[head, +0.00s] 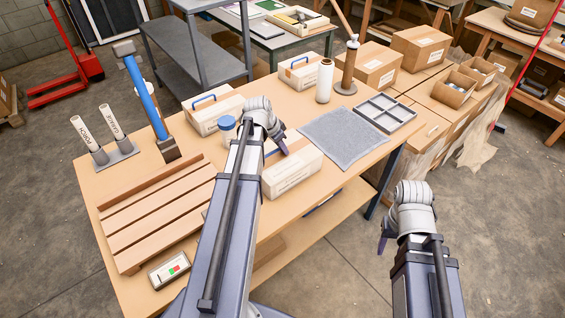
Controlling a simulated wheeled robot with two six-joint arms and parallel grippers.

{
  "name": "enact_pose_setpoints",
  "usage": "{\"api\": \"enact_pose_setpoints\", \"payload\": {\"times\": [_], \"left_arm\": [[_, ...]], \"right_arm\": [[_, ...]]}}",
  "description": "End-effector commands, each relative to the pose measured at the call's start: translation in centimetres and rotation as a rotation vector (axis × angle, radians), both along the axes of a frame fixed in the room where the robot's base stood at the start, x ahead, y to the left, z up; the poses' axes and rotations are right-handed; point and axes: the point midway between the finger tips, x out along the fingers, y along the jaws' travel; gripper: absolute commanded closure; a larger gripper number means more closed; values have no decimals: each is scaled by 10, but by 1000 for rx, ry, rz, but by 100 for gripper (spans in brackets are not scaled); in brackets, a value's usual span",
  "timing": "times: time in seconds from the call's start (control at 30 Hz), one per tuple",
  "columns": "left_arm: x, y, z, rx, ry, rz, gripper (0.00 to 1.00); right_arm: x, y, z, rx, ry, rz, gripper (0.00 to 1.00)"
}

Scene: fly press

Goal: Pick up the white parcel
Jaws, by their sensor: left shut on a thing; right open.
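The white parcel (293,175) is a long pale box with printed text on its side, near the front edge of the wooden table. A bit of blue, like a handle, shows at its top. My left gripper (284,148) is over the top of this parcel and shut on it; the wrist and arm hide much of the grip. I cannot tell whether the parcel rests on the table or hangs just above it. Two similar pale boxes with blue handles stand farther back, one at left (216,112) and one at right (300,72). My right gripper (383,244) is open, off the table.
On the table (190,240) are a slatted wooden rack (158,215), a blue-handled tool (146,100), a blue-lidded jar (227,128), a grey mat (343,138), a divided tray (385,112) and a white cylinder (325,80). Cardboard boxes (372,68) stand behind.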

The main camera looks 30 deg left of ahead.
Motion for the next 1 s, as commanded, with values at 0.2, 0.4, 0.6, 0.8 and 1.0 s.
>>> {"api": "enact_pose_setpoints", "payload": {"times": [0.2, 0.4, 0.6, 0.8, 1.0], "left_arm": [[0, 0, 0, 0, -1, 0, 100], [0, 0, 0, 0, -1, 0, 100], [0, 0, 6, 0, -1, 0, 100], [0, 0, 23, 0, -1, 0, 100], [0, 0, 49, 0, -1, 0, 100]], "right_arm": [[0, 0, 0, 0, 0, 0, 50], [0, 0, 0, 0, 0, 0, 50], [0, 0, 6, 0, 0, 0, 50], [0, 0, 23, 0, 0, 0, 50], [0, 0, 49, 0, 0, 1, 50]]}}
